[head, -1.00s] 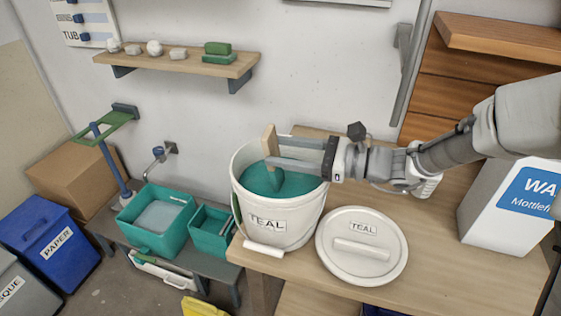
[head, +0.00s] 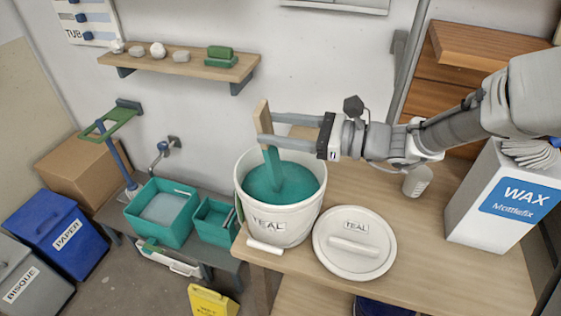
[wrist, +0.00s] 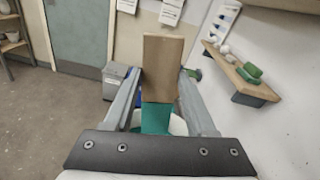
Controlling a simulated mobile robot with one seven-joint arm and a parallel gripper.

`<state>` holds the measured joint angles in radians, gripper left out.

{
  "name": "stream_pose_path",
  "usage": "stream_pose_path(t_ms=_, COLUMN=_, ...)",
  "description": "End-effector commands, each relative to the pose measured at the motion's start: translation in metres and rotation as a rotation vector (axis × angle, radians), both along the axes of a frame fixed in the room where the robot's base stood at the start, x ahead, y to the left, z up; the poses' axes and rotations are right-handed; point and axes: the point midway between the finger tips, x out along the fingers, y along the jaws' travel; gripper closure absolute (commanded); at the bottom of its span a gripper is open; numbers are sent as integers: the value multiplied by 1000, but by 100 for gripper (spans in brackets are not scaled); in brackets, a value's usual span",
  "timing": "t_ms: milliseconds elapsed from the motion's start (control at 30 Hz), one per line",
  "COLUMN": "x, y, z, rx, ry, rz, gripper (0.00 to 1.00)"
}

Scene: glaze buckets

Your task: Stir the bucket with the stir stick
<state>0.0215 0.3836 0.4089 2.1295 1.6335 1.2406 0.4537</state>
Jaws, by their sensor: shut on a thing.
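The white bucket (head: 280,228), labelled TEAL, stands on the wooden table with teal glaze (head: 298,184) inside. My gripper (head: 266,130) is above the bucket's rim and shut on the stir stick (head: 262,112). The stick is bare wood at its upper part and coated teal below, tilted slightly. Its lower end reaches down to the glaze; how deep it goes is hidden. In the wrist view the stick (wrist: 163,60) stands between the two fingers, its teal part running down toward the bucket.
The bucket's lid (head: 353,255) lies on the table to its right. A white WAX container (head: 490,225) stands farther right, with a small pale jar (head: 416,182) behind the lid. Teal tubs (head: 160,228) sit on a lower bench at left. A wall shelf (head: 180,68) is behind.

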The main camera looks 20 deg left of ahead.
Motion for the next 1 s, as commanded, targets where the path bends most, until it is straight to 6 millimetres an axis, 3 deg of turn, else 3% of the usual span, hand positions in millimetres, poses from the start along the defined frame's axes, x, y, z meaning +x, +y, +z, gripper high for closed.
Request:
stream_pose_path(t_ms=33, x=-1, y=0, z=10, rx=0, ry=-1, rz=0, gripper=100)
stream_pose_path(t_ms=533, x=-10, y=3, z=58, rx=0, ry=0, rz=-1, gripper=100)
stream_pose_path(t_ms=1000, x=-12, y=4, z=63, rx=0, ry=0, rz=0, gripper=100)
